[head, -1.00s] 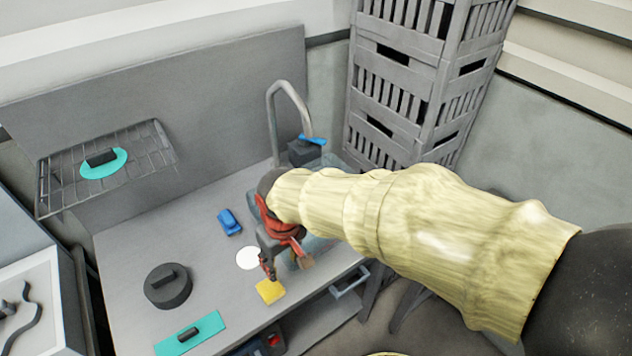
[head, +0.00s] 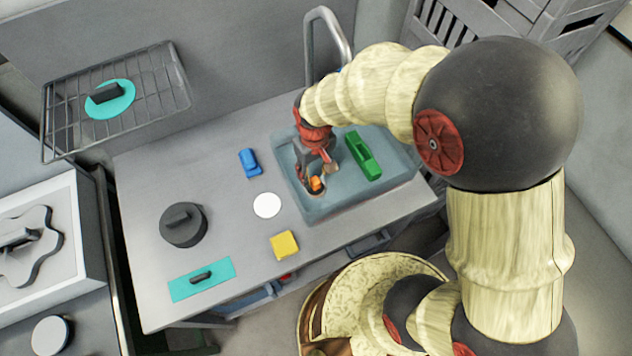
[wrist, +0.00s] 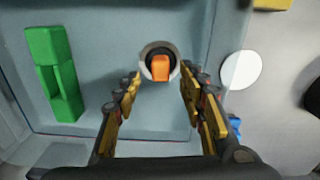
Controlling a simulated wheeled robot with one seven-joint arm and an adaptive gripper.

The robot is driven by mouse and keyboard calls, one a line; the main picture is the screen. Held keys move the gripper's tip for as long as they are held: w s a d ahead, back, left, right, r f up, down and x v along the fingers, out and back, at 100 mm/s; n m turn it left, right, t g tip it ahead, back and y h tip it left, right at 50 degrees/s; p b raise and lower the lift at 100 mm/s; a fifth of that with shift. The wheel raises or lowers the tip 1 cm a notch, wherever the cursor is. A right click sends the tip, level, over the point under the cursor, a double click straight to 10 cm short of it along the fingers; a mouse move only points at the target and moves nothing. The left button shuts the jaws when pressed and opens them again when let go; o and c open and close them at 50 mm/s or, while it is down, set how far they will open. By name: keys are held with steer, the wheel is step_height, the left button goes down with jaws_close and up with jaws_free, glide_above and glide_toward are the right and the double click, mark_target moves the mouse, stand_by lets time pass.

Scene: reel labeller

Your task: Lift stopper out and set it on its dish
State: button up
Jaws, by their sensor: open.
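The stopper (head: 316,183) has an orange grip and sits in the drain of the blue-grey sink basin (head: 345,205). In the wrist view the stopper (wrist: 161,68) shows a dark body inside a pale drain ring. My gripper (head: 314,168) is over the basin, pointing down. In the wrist view its two fingers (wrist: 160,82) are spread apart, with the stopper just beyond and between the tips; nothing is held. A white round disc (head: 267,205), which looks like the dish, lies flat and empty on the counter left of the basin; it also shows in the wrist view (wrist: 240,70).
A green block (head: 363,156) lies in the basin. A blue object (head: 249,162), yellow sponge (head: 284,245), dark lidded pot (head: 183,225) and teal board (head: 202,279) are on the counter. A tap (head: 330,35) arches behind the basin. A wire rack (head: 150,95) is at upper left.

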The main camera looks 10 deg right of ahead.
mark_target(315, 180)
step_height(315, 180, down, 4)
steer(key=shift+s+f+b, duration=0.1)
steer(key=shift+s+b, duration=0.05)
steer(key=shift+b, duration=0.3)
steer(key=shift+c, duration=1.2)
steer(key=c, duration=0.8)
jaws_close()
